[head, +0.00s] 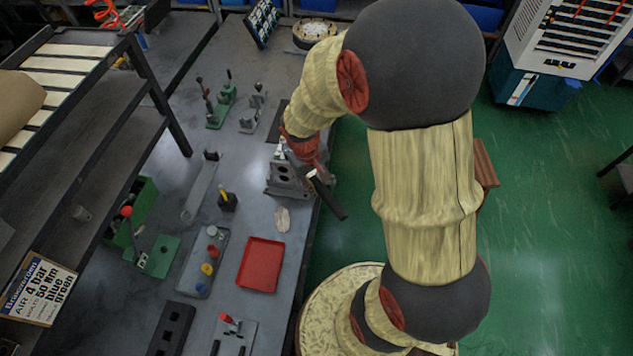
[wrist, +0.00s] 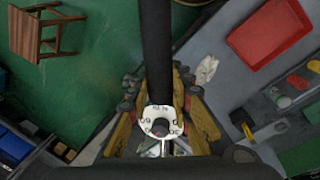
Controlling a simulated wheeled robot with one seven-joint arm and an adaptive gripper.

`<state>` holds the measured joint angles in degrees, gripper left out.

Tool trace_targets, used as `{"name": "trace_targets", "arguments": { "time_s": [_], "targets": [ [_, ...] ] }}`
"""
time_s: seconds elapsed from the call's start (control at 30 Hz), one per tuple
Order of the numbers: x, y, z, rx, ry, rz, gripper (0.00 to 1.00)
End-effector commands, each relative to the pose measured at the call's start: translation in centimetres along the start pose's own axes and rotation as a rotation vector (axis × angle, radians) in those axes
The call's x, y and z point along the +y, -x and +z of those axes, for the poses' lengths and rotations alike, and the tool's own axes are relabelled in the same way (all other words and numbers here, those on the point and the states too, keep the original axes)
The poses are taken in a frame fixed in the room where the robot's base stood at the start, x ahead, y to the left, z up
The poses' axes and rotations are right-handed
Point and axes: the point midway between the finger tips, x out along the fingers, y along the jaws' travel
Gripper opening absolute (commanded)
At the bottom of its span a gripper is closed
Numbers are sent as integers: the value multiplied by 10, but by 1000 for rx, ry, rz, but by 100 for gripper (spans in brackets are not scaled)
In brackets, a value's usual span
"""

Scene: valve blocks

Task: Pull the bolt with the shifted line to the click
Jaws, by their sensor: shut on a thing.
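A grey block (head: 285,180) with dark round openings stands at the right edge of the bench in the head view. My gripper (head: 308,163) is right beside its upper right side. A long black rod (head: 328,195) slants from my gripper out past the bench edge. In the wrist view the black rod (wrist: 156,50) runs from the top edge down to a white collar (wrist: 160,122) with dark marks. My gripper (wrist: 160,130) has its yellow fingers on either side of this collar and is shut on the rod. A shifted line cannot be made out; the fingers and rod hide part of the block.
A red tray (head: 261,264) lies on the bench (head: 240,170) in front of the block, with a pale crumpled cloth (head: 282,219) between them. A green lever fixture (head: 221,107) and a small grey fixture (head: 252,112) stand behind. Open green floor (head: 345,165) lies to the right.

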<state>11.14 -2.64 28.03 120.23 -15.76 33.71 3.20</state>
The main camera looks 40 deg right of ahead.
Motion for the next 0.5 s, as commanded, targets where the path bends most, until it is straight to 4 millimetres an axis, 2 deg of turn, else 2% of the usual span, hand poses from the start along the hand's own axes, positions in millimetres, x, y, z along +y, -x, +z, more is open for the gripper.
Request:
{"name": "trace_targets", "arguments": {
  "time_s": [0.5],
  "targets": [
    [19,-1,-3,21,118,0,0]
  ]
}}
